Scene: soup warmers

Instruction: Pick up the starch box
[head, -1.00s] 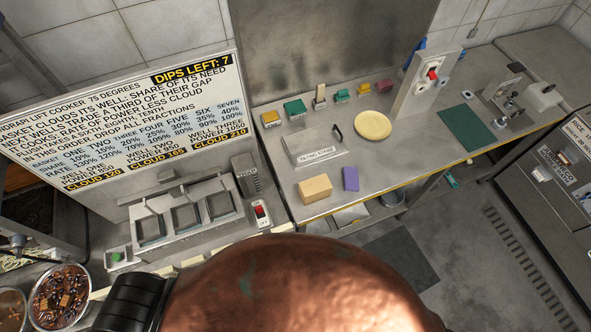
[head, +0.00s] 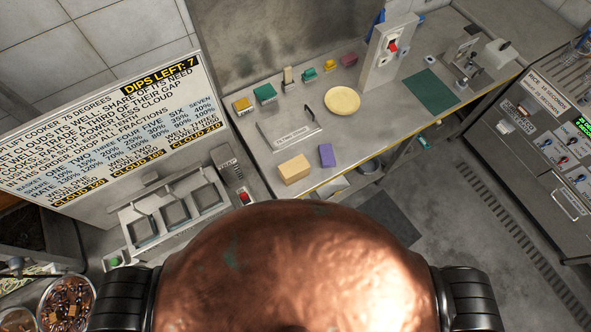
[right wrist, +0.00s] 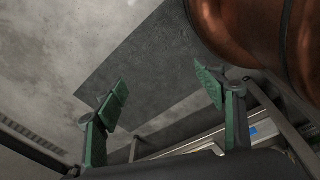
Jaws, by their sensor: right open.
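I cannot read a label that marks the starch box. In the head view, a tan block (head: 294,169) and a purple box (head: 326,155) lie near the front edge of the steel counter (head: 385,118). Behind them stands a row of small boxes: yellow (head: 243,105), green (head: 265,93), beige (head: 288,79), a second green one (head: 309,75) and magenta (head: 349,60). My right gripper (right wrist: 163,95) is open and empty over the floor in the right wrist view, apart from any box. Neither gripper shows in the head view.
A framed plate (head: 291,130), a round yellow dish (head: 342,100), a switch post (head: 388,58) and a green mat (head: 430,92) are on the counter. A warmer with square wells (head: 174,212) stands left. A control cabinet (head: 540,150) stands right.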

